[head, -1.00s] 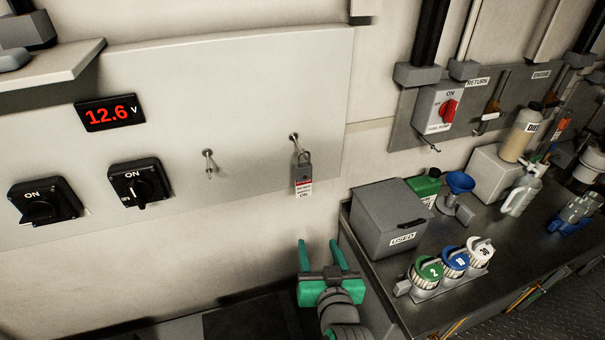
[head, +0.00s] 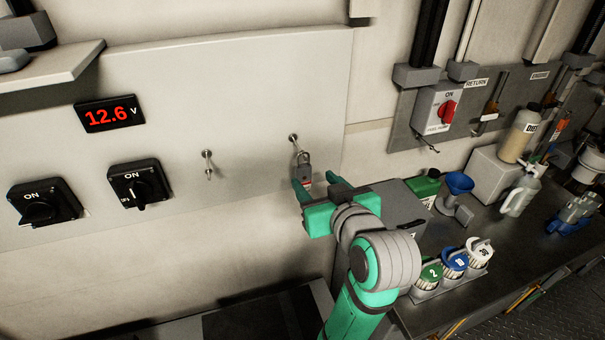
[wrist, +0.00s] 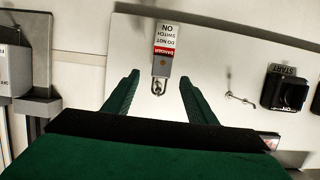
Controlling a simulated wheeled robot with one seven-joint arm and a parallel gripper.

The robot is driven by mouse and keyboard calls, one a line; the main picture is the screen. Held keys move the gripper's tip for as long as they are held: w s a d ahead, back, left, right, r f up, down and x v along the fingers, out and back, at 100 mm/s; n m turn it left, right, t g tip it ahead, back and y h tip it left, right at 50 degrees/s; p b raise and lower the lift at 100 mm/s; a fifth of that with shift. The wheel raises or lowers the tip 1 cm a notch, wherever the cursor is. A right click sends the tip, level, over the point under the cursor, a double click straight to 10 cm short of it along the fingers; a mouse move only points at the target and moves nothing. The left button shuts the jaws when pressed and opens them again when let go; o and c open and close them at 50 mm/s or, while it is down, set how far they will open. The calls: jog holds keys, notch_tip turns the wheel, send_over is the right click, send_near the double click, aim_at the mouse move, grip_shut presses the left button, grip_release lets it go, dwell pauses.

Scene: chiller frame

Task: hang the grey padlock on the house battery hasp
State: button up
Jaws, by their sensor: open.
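The grey padlock (head: 305,168) hangs by its shackle on the right one of two pegs (head: 294,139) on the pale wall panel. In the wrist view the padlock (wrist: 161,66) appears upside down, with a red and white danger tag on its body. My gripper (head: 314,182) is open at the padlock, its lower part hidden behind the hand in the head view. In the wrist view the fingers (wrist: 158,77) stand on both sides of the padlock, with gaps visible. Two black rotary switches (head: 42,203) (head: 140,183) sit at the left; I cannot make out which hasp is the house battery's.
The left peg (head: 208,160) is empty. A red meter display (head: 109,114) is above the switches, and a shelf (head: 55,72) juts out at upper left. A grey box (head: 400,200), a blue funnel (head: 460,182) and capped containers (head: 455,262) stand on the right bench.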

aim_at(306, 174)
jog(key=x, duration=0.6)
jog(key=shift+w+a+f, duration=0.2)
jog(key=shift+f, duration=0.05)
jog(key=shift+w+f, duration=0.1)
jog(key=shift+w, duration=0.25)
jog(key=shift+w+a+f, duration=0.1)
jog(key=shift+w+a, duration=0.25)
jog(key=shift+d, duration=0.15)
jog(key=c, duration=1.3)
